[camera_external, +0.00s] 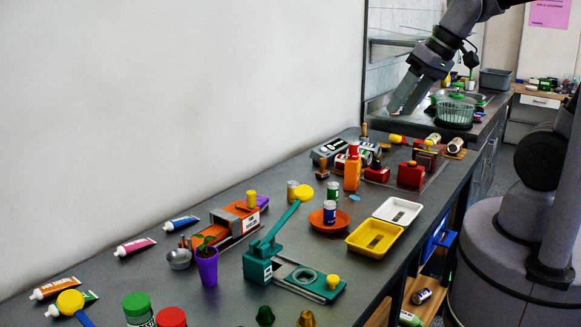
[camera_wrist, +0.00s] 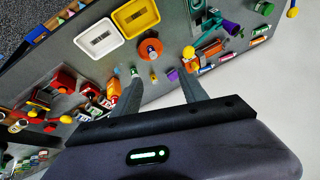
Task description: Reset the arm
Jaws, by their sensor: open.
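My gripper (camera_external: 401,103) is raised high above the far part of the long dark counter (camera_external: 225,187), near the wall, in the external view. In the wrist view, my gripper (camera_wrist: 162,88) shows two grey fingers spread well apart with nothing held between them. The fingers point toward the counter, which lies some way below. An orange plate (camera_external: 316,221) with a small blue-and-white can (camera_external: 330,212) on it stands mid-counter. The plate (camera_wrist: 160,50) also shows beyond the fingers in the wrist view.
A yellow tray (camera_external: 352,246) and a white tray (camera_external: 380,210) lie along the counter's right edge. A teal press (camera_external: 258,262), a purple plant pot (camera_external: 207,268), an orange bottle (camera_external: 352,172) and red boxes (camera_external: 411,175) crowd the counter. A green basket (camera_external: 455,113) is farther back. The air around my gripper looks clear.

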